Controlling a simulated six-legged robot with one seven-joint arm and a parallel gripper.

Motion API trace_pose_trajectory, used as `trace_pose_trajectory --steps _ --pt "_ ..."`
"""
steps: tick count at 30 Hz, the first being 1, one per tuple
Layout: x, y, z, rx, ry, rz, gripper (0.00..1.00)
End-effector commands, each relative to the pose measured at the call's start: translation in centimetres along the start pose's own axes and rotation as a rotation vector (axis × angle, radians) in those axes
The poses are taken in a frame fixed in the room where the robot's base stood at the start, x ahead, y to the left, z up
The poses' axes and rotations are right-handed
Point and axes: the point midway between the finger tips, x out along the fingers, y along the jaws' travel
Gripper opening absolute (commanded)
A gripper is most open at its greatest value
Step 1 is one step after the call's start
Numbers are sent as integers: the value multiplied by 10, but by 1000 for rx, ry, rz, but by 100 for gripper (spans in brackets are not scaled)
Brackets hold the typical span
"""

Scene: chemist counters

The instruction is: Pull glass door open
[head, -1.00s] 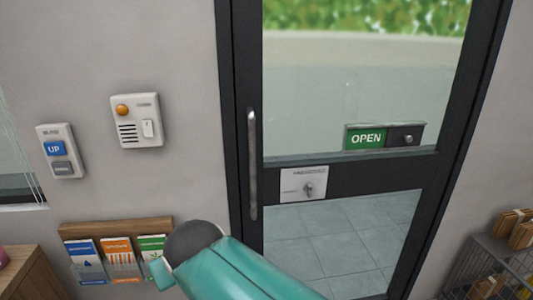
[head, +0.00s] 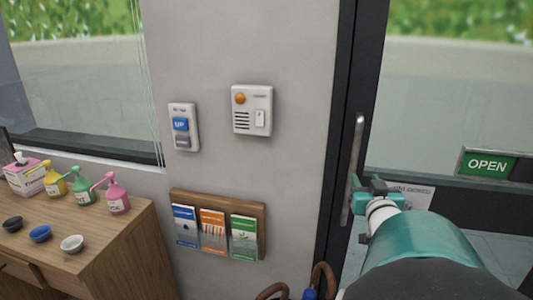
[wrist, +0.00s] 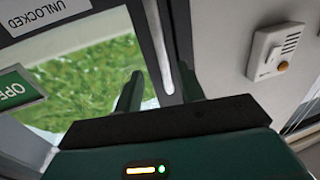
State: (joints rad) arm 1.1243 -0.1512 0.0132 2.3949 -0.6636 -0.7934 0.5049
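The glass door (head: 430,130) has a dark frame and appears closed. Its long, upright metal handle (head: 359,135) is near the door's left edge. My gripper (head: 362,184) is at the lower part of this handle. In the wrist view, the two dark fingers of my gripper (wrist: 160,90) are apart, and the handle (wrist: 157,45) runs between them. A gap shows on the left finger's side; contact with the handle cannot be told. The green OPEN sign (head: 487,165) is on the door, and an UNLOCKED label (wrist: 45,12) shows in the wrist view.
Left of the door, the wall holds an intercom (head: 252,110), an UP button panel (head: 183,127) and a leaflet rack (head: 262,218). A wooden counter (head: 115,235) with coloured pump bottles stands at the left. A brown curved object (head: 324,277) is low beside the door.

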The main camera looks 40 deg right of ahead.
Motion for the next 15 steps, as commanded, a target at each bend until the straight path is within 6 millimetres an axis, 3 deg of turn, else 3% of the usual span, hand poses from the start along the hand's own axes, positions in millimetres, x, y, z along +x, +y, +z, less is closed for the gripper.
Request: trace_pose_trajectory --steps 15 --pt "97 -2 1 1 -2 -3 39"
